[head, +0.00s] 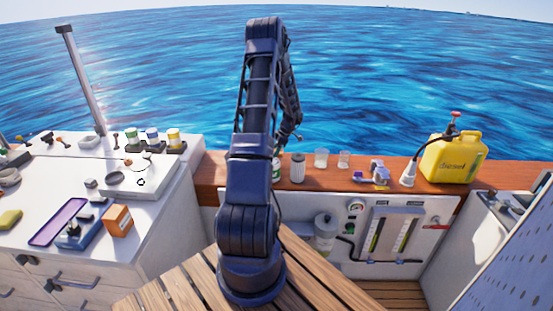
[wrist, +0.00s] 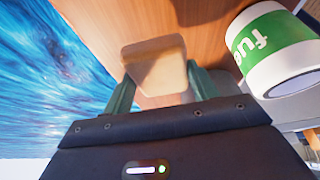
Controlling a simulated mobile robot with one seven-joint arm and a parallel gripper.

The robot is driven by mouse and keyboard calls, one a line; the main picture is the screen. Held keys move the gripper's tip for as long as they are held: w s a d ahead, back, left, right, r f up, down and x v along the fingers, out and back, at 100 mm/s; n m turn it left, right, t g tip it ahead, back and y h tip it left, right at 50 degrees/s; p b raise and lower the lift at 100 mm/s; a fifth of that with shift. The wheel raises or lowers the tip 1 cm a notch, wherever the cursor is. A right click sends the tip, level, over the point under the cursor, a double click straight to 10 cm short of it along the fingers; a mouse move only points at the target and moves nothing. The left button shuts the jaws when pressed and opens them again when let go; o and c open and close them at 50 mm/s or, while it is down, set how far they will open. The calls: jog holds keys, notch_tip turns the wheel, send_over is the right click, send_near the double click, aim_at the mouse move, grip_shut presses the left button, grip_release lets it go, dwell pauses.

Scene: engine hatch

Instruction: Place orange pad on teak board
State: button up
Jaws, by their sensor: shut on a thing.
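In the wrist view, my gripper (wrist: 162,88) has its two green fingers shut on a pale orange-tan pad (wrist: 155,62), a rounded block. The pad is over or against a brown wooden surface (wrist: 205,22); whether it touches cannot be told. The wooden board (head: 330,181) along the rail, likely the teak board, shows in the head view. There my arm hides the pad and most of my gripper.
A white and green can (wrist: 275,50) is close to the right of my gripper. On the board stand a ribbed white filter (head: 298,168), clear cups (head: 321,158), small parts (head: 378,173) and a yellow jug (head: 451,158). A cluttered white counter (head: 150,215) is at left.

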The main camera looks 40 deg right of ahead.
jog(key=shift+f, duration=2.35)
jog(key=shift+f, duration=0.1)
jog(key=o, duration=1)
jog(key=shift+c, duration=0.2)
